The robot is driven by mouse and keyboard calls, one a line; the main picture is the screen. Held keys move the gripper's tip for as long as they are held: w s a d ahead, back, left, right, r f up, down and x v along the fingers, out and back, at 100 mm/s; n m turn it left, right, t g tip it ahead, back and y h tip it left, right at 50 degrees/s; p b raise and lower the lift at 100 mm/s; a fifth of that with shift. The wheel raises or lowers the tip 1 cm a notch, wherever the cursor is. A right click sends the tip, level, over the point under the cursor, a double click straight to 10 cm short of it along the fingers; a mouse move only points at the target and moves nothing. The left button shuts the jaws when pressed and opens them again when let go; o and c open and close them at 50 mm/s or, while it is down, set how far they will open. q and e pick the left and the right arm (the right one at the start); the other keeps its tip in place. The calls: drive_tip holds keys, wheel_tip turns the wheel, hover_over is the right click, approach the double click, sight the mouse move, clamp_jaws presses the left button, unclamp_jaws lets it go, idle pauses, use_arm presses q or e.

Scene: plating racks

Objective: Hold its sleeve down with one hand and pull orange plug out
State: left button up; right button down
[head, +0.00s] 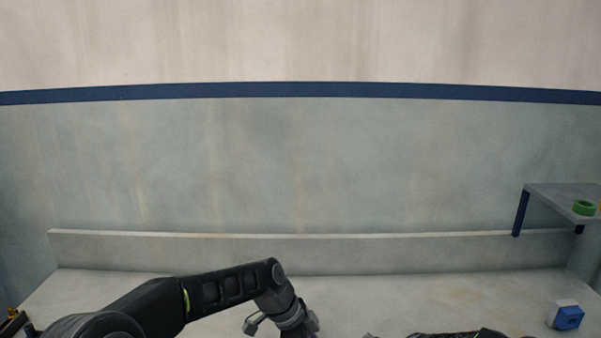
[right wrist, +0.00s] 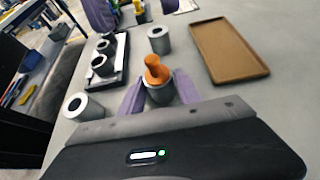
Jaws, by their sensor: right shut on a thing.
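The orange plug (right wrist: 156,72) stands in a grey sleeve (right wrist: 160,97) near the middle of the right wrist view. The purple fingers of my right gripper (right wrist: 158,84) lie on either side of the sleeve, and the gripper is shut on it. The plug's knob stands above the sleeve; its lower part is hidden inside. At the top of the right wrist view, purple fingers of my left gripper (right wrist: 134,10) show near a yellow plug in another grey sleeve. The head view shows neither set of fingertips.
A brown tray (right wrist: 229,80) lies right of the orange plug. Empty grey sleeves stand at the left (right wrist: 80,107) and behind (right wrist: 158,38). In the head view, a blue-and-white block (head: 567,317) and a shelf (head: 553,195) with a green ring are at right.

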idle(0.9)
drive_tip(key=c, duration=0.9)
unclamp_jaws()
clamp_jaws()
idle(0.9)
